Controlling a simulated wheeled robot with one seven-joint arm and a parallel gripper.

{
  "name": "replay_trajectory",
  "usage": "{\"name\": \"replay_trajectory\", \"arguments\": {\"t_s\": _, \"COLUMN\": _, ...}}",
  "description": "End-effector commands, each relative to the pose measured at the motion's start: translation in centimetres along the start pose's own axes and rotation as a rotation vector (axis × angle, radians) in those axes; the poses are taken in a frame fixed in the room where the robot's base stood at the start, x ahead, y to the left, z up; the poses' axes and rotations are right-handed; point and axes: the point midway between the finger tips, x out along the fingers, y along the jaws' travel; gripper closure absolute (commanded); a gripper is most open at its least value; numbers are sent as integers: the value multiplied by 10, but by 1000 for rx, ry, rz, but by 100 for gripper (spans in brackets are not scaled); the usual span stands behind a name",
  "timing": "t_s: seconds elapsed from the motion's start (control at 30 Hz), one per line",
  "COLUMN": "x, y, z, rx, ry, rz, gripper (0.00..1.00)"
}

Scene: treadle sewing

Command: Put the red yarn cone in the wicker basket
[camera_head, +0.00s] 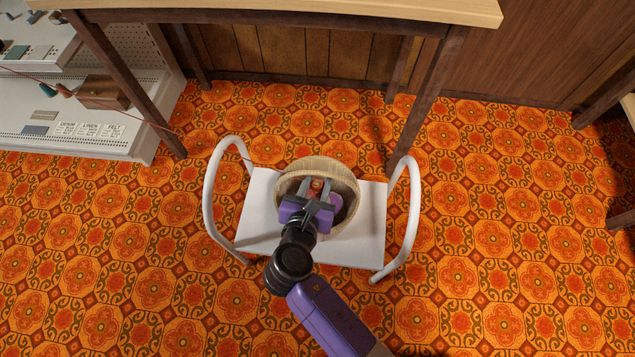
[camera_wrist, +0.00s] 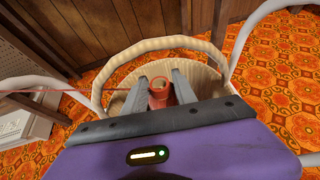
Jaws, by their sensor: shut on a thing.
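The wicker basket (camera_head: 349,178) is round and pale tan and stands on a white stool. Its rim also shows in the wrist view (camera_wrist: 160,44). My gripper (camera_head: 316,186) is over the basket's opening with its fingers pointing down into it. In the wrist view my gripper (camera_wrist: 163,86) is shut on the red yarn cone (camera_wrist: 157,100), one finger on each side. The cone's top shows in the head view (camera_head: 317,184), inside the rim's outline. Its lower part is hidden, so I cannot tell whether it touches the basket's bottom.
The white stool (camera_head: 260,215) has raised tube handles (camera_head: 213,190) at both sides. A purple thing (camera_head: 336,203) shows inside the basket. A thin red thread (camera_wrist: 60,90) runs left from the cone. A wooden table (camera_head: 290,12) stands behind, and a white shelf unit (camera_head: 110,140) at left.

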Motion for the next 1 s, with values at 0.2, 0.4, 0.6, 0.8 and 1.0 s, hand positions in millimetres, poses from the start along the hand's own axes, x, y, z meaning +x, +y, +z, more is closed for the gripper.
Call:
{"name": "replay_trajectory", "arguments": {"t_s": 0.2, "x": 0, "y": 0, "z": 0, "rx": -1, "ry": 0, "rz": 0, "gripper": 100}}
{"name": "replay_trajectory", "arguments": {"t_s": 0.4, "x": 0, "y": 0, "z": 0, "rx": 0, "ry": -1, "rz": 0, "gripper": 45}}
{"name": "replay_trajectory", "arguments": {"t_s": 0.6, "x": 0, "y": 0, "z": 0, "rx": 0, "ry": -1, "rz": 0, "gripper": 45}}
{"name": "replay_trajectory", "arguments": {"t_s": 0.8, "x": -14, "y": 1, "z": 3, "rx": -2, "ry": 0, "rz": 2, "gripper": 45}}
{"name": "replay_trajectory", "arguments": {"t_s": 1.0, "x": -52, "y": 0, "z": 4, "rx": -4, "ry": 1, "rz": 2, "gripper": 45}}
